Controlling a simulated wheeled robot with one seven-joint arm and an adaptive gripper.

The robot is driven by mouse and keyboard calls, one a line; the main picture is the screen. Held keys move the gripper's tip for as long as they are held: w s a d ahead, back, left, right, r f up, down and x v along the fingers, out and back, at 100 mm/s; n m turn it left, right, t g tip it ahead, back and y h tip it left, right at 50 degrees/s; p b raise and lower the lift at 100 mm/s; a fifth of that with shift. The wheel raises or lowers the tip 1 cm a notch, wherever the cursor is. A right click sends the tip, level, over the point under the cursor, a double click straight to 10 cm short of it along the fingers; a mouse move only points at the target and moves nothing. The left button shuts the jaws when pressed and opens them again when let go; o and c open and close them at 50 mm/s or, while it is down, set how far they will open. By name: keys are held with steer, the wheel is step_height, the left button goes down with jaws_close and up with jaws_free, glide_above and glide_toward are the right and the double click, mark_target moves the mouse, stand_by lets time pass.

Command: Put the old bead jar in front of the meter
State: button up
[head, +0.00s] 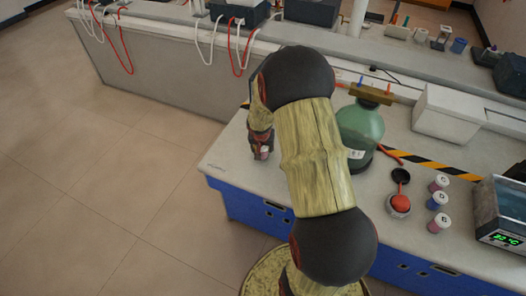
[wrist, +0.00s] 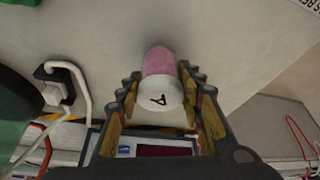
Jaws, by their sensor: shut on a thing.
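My gripper (wrist: 163,100) is shut on a small jar (wrist: 159,62) with pink contents and a white lid marked A. In the head view my gripper (head: 261,142) is at the left end of the bench, with only a bit of the jar (head: 264,153) showing. I cannot tell whether the jar touches the bench top. A boxy device with a dark red display, apparently the meter (wrist: 125,150), shows behind the fingers in the wrist view. My arm hides it in the head view. No label marks the held jar as old.
A green bottle (head: 361,128) stands right of my arm. The bench's left front corner (head: 222,162) is clear.

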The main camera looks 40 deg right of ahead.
steer(key=shift+f, duration=0.5)
steer(key=shift+f, duration=0.1)
steer(key=o, duration=1.2)
